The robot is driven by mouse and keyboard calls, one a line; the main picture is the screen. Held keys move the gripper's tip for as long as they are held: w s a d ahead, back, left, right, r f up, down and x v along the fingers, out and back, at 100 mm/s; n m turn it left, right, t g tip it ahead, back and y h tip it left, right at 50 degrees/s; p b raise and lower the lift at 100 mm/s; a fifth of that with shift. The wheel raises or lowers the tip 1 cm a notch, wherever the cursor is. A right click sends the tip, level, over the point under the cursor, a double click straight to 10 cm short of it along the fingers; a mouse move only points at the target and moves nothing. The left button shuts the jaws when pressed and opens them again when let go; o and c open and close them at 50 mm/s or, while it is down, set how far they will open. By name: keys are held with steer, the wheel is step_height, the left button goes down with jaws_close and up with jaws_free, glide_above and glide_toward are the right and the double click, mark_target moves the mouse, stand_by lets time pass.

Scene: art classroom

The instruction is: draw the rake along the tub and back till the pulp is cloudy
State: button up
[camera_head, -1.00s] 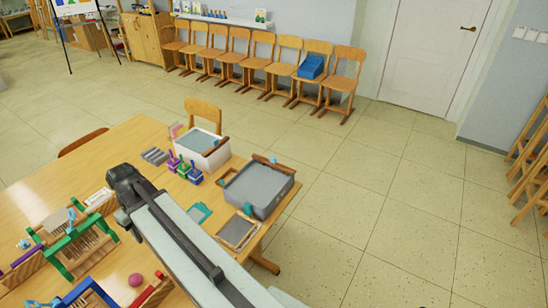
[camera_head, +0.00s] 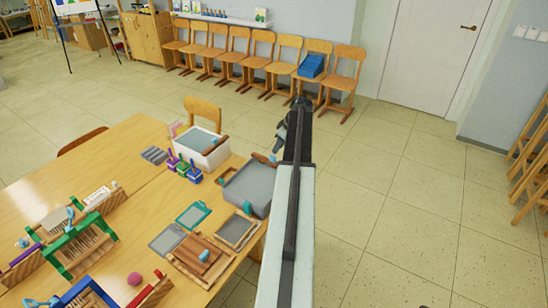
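A grey tub (camera_head: 238,199) stands near the right end of the wooden table, with a flat grey surface inside. Its brown rake (camera_head: 261,158), with a small blue part, lies at the tub's far edge, partly hidden by my arm. A white tub (camera_head: 213,160) stands behind and left, also with a grey surface and a brown rake (camera_head: 214,149) with a blue part. My gripper (camera_head: 280,140) is dark and small, hanging beside the arm's far end, seemingly near the grey tub's rake. Contact and finger opening cannot be made out. My arm hides the grey tub's right side.
Framed screens (camera_head: 237,230), a teal frame (camera_head: 194,215) and a stacked wooden press (camera_head: 201,258) lie in front of the tubs. Several coloured stamps (camera_head: 187,168) stand left of them. Green-framed wooden racks (camera_head: 85,245) are at left.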

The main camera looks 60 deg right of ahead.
mark_target(273, 156)
steer(key=b+x, duration=0.5)
steer(key=x, duration=0.1)
steer(key=shift+f, duration=0.25)
steer(key=shift+w+f+b, duration=0.25)
steer(key=shift+f+b, duration=0.15)
steer(key=shift+b, duration=0.1)
steer(key=shift+r, duration=0.1)
jaws_close()
stand_by(0.5)
